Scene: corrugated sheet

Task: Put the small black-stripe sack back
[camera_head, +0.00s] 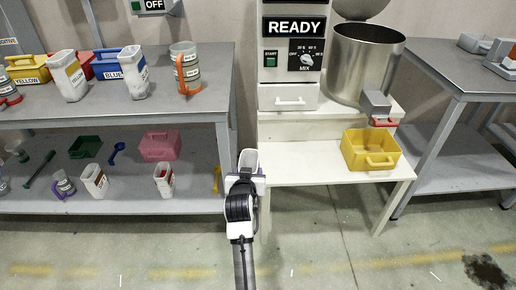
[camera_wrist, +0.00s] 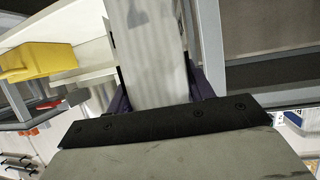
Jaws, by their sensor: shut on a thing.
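My gripper (camera_head: 246,182) is shut on a white open-topped sack (camera_head: 249,158), in the gap between the left grey bench and the white mixing stand. In the wrist view the sack (camera_wrist: 150,55) stands between the fingers of my gripper (camera_wrist: 160,92), with a pale ribbed face towards the camera. I cannot make out a black stripe on it. Two small white sacks stand on the left bench's lower shelf, one at the left (camera_head: 94,180) and one further right (camera_head: 164,179). Two larger white sacks, one (camera_head: 69,75) left of the other (camera_head: 134,72), stand on the bench top.
The left bench (camera_head: 200,110) has a lower shelf (camera_head: 200,190) with a pink bin (camera_head: 160,145), a green scoop bin (camera_head: 85,147) and a purple-handled jug (camera_head: 64,183). A yellow bin (camera_head: 371,150) sits on the white stand (camera_head: 305,172), below a metal mixing drum (camera_head: 365,65).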

